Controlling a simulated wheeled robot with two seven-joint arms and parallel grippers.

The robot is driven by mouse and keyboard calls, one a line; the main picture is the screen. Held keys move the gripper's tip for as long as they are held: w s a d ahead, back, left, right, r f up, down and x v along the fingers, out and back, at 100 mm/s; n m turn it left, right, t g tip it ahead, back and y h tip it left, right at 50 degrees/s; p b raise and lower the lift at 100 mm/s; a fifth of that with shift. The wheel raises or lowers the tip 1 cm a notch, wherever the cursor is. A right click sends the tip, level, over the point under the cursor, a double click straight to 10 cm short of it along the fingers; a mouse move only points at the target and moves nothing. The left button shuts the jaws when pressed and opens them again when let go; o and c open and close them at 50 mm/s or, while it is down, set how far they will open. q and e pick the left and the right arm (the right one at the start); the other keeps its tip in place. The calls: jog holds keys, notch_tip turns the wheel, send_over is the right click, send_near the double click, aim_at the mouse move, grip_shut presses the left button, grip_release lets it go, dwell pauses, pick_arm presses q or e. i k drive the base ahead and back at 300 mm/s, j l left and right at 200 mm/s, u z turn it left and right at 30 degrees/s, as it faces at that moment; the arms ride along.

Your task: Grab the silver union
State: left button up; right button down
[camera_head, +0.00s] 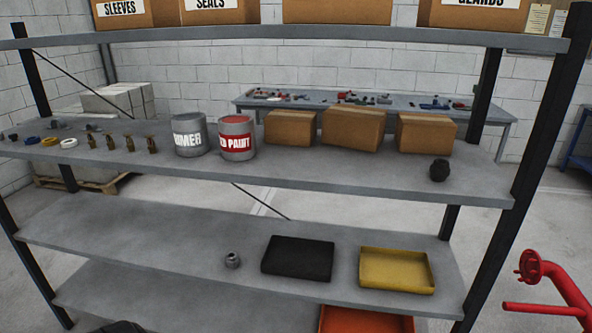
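A small silver-grey metal fitting, which looks like the silver union (232,260), stands on the third shelf down (150,242), left of a black tray. Bare shelf surrounds it and nothing touches it from the sides. Neither my left nor my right gripper shows in the head view.
A black tray (298,258) and a yellow tray (397,270) share that shelf. The shelf above (330,173) holds cans, boxes, several small fittings and a dark round part (439,169). Dark posts bound the rack. A red pipe (560,285) stands at the right.

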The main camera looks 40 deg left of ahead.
aim_at(232, 259)
jog(key=u, duration=1.85)
